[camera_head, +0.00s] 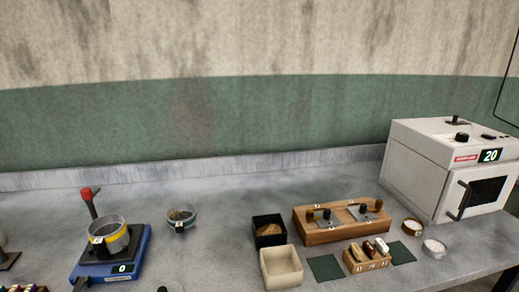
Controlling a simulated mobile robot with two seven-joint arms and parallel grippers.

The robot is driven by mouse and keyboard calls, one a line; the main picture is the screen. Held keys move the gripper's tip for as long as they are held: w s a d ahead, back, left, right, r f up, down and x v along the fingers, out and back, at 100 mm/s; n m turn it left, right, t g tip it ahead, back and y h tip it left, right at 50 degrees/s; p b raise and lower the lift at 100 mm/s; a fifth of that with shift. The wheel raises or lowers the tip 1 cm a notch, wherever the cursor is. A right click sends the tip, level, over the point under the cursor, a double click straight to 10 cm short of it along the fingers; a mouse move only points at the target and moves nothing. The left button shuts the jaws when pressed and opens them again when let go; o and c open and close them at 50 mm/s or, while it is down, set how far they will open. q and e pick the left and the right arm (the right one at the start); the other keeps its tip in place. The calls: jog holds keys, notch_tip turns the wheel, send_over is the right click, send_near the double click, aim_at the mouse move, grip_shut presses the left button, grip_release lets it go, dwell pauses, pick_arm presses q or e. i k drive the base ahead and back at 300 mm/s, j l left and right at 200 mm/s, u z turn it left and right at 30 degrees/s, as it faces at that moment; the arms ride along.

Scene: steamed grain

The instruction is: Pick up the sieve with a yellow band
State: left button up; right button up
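The sieve with a yellow band (118,238) is a round, grey-walled cup with a dark tab on its front. A post with a red knob (86,193) stands right behind the sieve. A second, smaller round vessel (182,217) with a greenish band and a dark tab stands on the bench to the right, apart from the scale. Neither of my grippers is in view.
A white oven (450,170) reads 20. Bench around the smaller vessel is clear.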

aim_at(107, 229)
jog(key=u, duration=1.25)
jog(key=j, duration=0.45)
jog(key=i+z, duration=0.05)
